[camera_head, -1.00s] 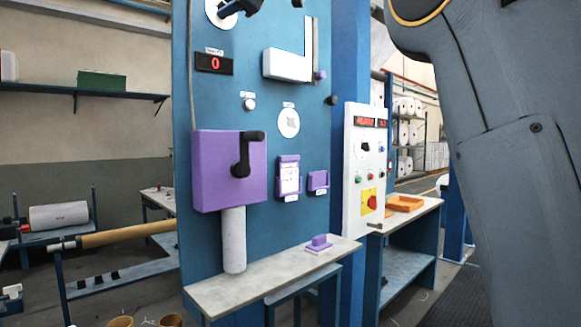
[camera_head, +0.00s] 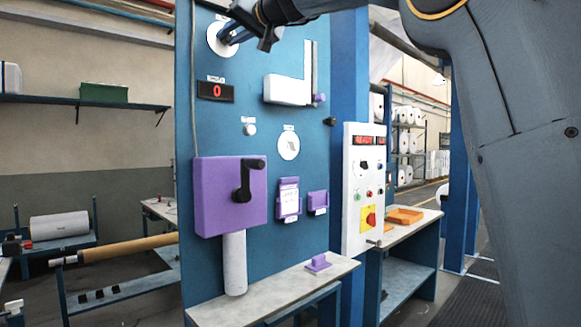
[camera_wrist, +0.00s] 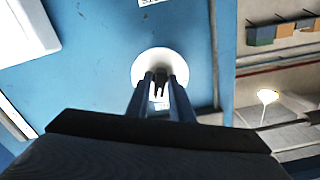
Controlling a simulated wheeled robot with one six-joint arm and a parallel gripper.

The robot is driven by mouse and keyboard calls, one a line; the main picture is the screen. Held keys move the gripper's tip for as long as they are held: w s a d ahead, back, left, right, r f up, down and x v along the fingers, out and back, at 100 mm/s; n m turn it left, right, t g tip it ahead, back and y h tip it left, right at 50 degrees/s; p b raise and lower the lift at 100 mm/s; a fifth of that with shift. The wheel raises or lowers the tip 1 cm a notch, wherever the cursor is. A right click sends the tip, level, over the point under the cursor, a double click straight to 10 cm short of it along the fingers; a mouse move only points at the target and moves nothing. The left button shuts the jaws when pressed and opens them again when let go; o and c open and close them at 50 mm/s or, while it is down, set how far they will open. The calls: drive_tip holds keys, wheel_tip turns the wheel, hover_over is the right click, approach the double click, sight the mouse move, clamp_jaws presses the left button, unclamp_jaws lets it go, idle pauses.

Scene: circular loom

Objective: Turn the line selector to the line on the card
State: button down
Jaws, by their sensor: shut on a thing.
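A round white dial plate (camera_head: 213,42) is high on the blue panel; I take it to be the line selector, though its label is not readable. My gripper (camera_head: 228,36) reaches it from the upper right and is shut on the dark knob at its middle. In the wrist view the white plate (camera_wrist: 150,57) lies beyond my gripper (camera_wrist: 160,84), with the dark knob (camera_wrist: 159,90) between the fingers. The fingers hide much of the knob, so its pointing direction is unclear. A small card (camera_head: 289,203) sits in a purple holder; its print is too small to read.
Below the dial are a red "0" display (camera_head: 216,91), a white bracket (camera_head: 287,91) and a purple box with a black crank (camera_head: 243,180). A narrow shelf (camera_head: 275,296) juts out below. A white control box (camera_head: 362,215) stands to the right.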

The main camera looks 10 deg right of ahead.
drive_tip(key=c, duration=1.8)
unclamp_jaws()
drive_tip(key=shift+o, duration=0.2)
drive_tip(key=b+v, duration=0.4)
drive_tip(key=v, duration=0.3)
drive_tip(key=shift+b, duration=0.4)
